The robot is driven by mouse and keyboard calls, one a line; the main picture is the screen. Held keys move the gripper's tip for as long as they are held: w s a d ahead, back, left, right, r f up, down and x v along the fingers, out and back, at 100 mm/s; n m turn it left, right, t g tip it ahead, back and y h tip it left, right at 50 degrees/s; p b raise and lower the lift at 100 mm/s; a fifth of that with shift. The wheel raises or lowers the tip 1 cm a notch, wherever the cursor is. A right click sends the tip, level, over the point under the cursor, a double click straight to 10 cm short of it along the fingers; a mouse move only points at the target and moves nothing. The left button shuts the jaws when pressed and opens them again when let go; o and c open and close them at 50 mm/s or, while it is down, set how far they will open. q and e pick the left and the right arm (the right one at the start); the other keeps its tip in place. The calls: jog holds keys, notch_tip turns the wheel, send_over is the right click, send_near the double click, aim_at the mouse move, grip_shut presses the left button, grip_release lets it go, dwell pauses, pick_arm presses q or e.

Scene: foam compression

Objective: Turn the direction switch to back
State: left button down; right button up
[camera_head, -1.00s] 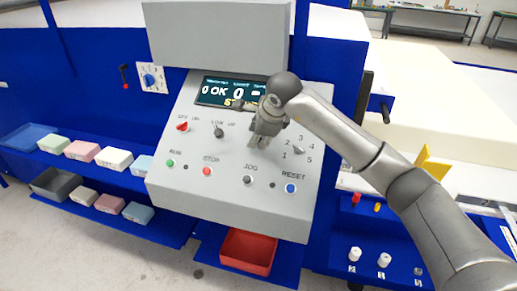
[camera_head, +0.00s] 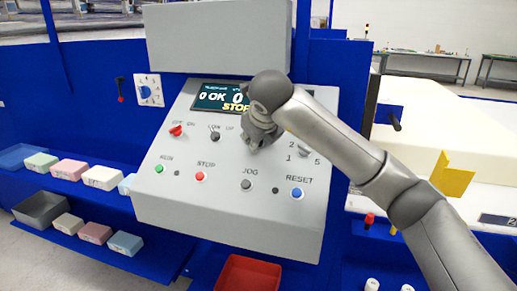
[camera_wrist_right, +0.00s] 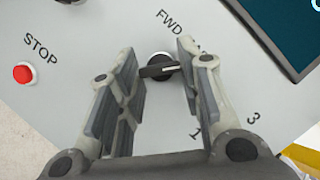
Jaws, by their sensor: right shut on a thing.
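The direction switch (camera_wrist_right: 158,70) is a black knob with a bar handle on the grey control panel (camera_head: 225,210). In the right wrist view it sits between the fingers of my right gripper (camera_wrist_right: 160,65), under the FWD label; a second label beside FWD is mostly hidden by a finger. The bar lies nearly level in that view; I cannot tell which label it points to. In the head view my right gripper (camera_head: 252,143) is at the panel below the screen and hides the switch. It is shut on the switch. My left gripper is not in view.
Around my gripper are the LOW/UP switch (camera_head: 215,136), the numbered selector (camera_head: 304,152), the STOP button (camera_head: 200,176), the JOG button (camera_head: 246,184) and the blue RESET button (camera_head: 296,193). The screen (camera_head: 221,97) lies above. A red bin (camera_head: 250,275) stands below the panel.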

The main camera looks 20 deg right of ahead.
jog(key=shift+m+b, duration=0.4)
jog(key=o, duration=1)
jog(key=v, duration=1.2)
jog(key=shift+s+a, duration=0.1)
jog(key=shift+a, duration=0.15)
jog(key=shift+f, duration=0.1)
